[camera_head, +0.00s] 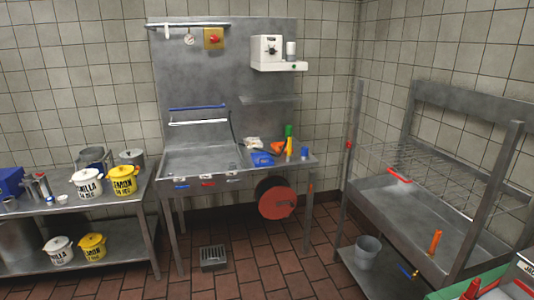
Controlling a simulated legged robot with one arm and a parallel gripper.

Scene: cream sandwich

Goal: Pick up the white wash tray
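I cannot clearly make out a white wash tray. A small white item (252,142) lies on the steel work table (190,162) at the back, behind a blue tray-like item (262,159); it is too small to tell what it is. My gripper is not in view.
A steel bench with a wire rack (440,175) stands on the right, with a grey bucket (367,252) on its lower shelf. A left table holds white and yellow pots (123,181). A red reel (277,202) hangs under the back table. The tiled floor (260,262) in the middle is mostly clear around a drain grate (213,257).

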